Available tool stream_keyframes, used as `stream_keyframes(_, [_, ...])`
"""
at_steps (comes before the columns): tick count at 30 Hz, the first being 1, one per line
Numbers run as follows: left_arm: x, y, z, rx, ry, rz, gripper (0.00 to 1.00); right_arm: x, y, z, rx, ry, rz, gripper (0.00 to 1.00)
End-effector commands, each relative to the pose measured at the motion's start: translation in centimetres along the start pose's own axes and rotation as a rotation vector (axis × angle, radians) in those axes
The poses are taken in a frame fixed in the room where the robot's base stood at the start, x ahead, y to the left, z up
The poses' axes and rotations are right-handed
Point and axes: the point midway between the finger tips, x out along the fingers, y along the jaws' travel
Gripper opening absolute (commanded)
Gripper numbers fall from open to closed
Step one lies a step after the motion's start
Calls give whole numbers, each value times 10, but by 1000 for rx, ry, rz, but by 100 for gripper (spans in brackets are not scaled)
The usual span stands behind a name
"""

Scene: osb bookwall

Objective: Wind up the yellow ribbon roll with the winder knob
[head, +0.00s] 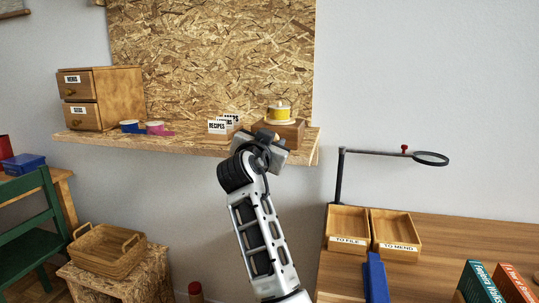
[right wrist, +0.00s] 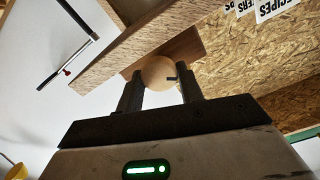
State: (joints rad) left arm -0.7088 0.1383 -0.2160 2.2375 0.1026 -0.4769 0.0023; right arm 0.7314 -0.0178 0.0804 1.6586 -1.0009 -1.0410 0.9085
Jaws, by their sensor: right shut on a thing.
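The yellow ribbon roll (head: 279,114) sits on a wooden block (head: 290,130) at the right end of the wall shelf. My right gripper (head: 268,138) is at the front of this block, reaching up from below. In the right wrist view, its two fingers are closed around a round pale wooden knob (right wrist: 157,72), the winder knob. A small dark mark shows on the knob's right side. The arm and gripper hide the knob in the head view. The ribbon roll is not clearly seen in the right wrist view. My left gripper is in neither view.
On the shelf (head: 160,144) stand a RECIPES card (head: 217,127), blue and pink ribbon rolls (head: 155,128) and a small drawer cabinet (head: 122,98). To the right, a dark stand with a ring (head: 431,158) rises by two wooden trays (head: 347,220).

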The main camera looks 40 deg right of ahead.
Motion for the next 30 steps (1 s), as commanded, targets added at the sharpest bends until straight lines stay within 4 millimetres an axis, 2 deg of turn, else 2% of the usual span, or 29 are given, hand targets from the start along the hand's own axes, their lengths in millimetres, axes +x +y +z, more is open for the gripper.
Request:
stream_keyframes(2, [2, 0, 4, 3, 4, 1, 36, 0, 1, 3, 28, -2, 2, 14])
stream_keyframes(19, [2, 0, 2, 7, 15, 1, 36, 0, 0, 0, 65, -3, 2, 14])
stream_keyframes(20, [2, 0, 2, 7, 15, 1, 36, 0, 0, 0, 65, -3, 2, 40])
stream_keyframes(22, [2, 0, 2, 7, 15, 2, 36, 0, 0, 0, 65, -3, 2, 59])
stream_keyframes(30, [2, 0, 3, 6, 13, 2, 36, 0, 0, 0, 64, -2, 1, 59])
